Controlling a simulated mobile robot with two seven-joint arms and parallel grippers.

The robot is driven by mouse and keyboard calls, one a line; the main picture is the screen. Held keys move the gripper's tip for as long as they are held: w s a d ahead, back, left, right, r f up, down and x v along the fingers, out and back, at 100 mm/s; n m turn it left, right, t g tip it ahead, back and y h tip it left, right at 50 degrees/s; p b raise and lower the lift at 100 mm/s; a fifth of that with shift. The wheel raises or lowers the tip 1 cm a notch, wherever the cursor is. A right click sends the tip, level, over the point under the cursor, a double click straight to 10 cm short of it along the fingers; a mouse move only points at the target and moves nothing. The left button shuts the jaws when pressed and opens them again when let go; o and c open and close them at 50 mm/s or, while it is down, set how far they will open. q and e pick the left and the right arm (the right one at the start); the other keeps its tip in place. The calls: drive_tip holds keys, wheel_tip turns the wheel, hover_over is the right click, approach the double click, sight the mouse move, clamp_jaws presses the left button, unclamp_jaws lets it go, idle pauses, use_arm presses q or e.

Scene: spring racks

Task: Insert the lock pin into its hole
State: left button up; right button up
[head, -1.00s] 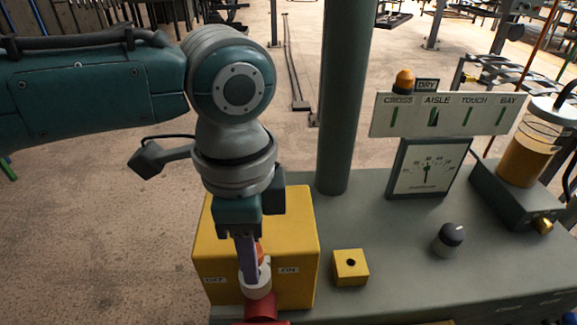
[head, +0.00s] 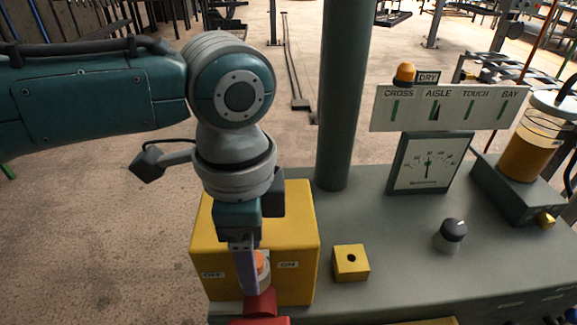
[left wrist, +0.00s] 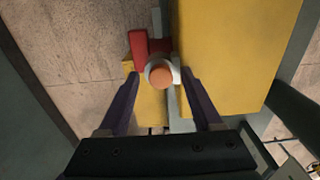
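The lock pin appears to be the orange-topped piece (head: 263,262) with a pale collar, at the front of the yellow OFF/ON box (head: 298,240), just above a red part (head: 261,304). In the left wrist view the round orange top (left wrist: 160,75) sits within a white ring beside the red part (left wrist: 139,50). My left gripper (head: 249,288) points down at it; its fingers (left wrist: 159,76) stand apart, one on each side, with gaps showing. The pin's shank and its hole are hidden. My right gripper is out of view.
A small yellow block (head: 351,264) with a dark hole stands right of the box on the grey bench (head: 395,265). A black-topped knob (head: 451,235), a dial gauge (head: 428,163) and a green post (head: 342,100) stand around it.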

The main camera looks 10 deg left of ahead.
use_arm(q)
wheel_tip(320, 180, up, 10)
idle(0.7)
